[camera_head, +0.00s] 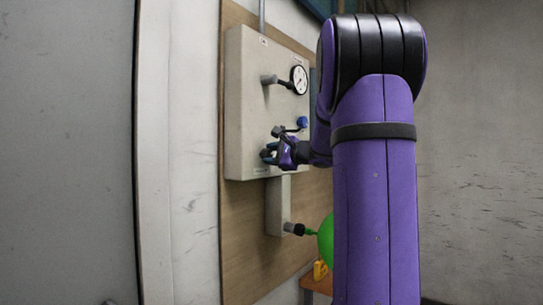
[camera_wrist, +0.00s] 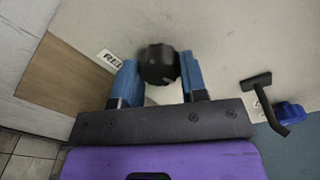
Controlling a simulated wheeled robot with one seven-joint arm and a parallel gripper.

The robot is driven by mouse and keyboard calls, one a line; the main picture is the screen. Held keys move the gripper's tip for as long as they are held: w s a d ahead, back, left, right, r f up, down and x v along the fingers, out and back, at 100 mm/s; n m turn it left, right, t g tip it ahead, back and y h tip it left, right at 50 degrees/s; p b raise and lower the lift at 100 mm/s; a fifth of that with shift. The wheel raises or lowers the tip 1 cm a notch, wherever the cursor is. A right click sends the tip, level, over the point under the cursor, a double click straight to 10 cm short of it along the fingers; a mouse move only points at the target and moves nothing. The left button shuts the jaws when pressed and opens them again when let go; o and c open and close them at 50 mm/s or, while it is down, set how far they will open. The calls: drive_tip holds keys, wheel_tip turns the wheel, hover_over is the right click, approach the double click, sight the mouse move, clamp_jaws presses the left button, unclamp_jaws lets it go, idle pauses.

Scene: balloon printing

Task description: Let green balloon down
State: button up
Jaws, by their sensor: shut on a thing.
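The green balloon (camera_head: 326,240) hangs from a black nozzle (camera_head: 298,229) on the lower part of the panel, partly hidden behind my purple arm. It looks inflated. My gripper (camera_head: 270,152) is at the lower part of the grey control box (camera_head: 248,105). In the wrist view my gripper (camera_wrist: 160,82) has its blue fingers on either side of a black knob (camera_wrist: 158,64), shut on it. A label beside the knob, partly hidden by a finger, starts with "REL" (camera_wrist: 109,58).
A pressure gauge (camera_head: 299,80) is on the box above. A blue-handled lever (camera_head: 302,122) sits right of my gripper, and its blue end (camera_wrist: 290,112) shows in the wrist view. A yellow object (camera_head: 320,270) lies on a wooden surface (camera_head: 316,284) below the balloon.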

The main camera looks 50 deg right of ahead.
drive_tip(key=m, duration=0.3)
drive_tip(key=shift+f+m+y, duration=0.1)
drive_tip(key=shift+m+y, duration=0.2)
drive_tip(key=shift+m, duration=0.2)
drive_tip(key=o, duration=0.9)
drive_tip(key=shift+s, duration=0.15)
drive_tip(key=s, duration=0.7)
drive_tip(key=s+d, duration=0.1)
drive_tip(key=s, duration=0.2)
drive_tip(key=shift+s+r, duration=0.25)
drive_tip(key=shift+r, duration=0.1)
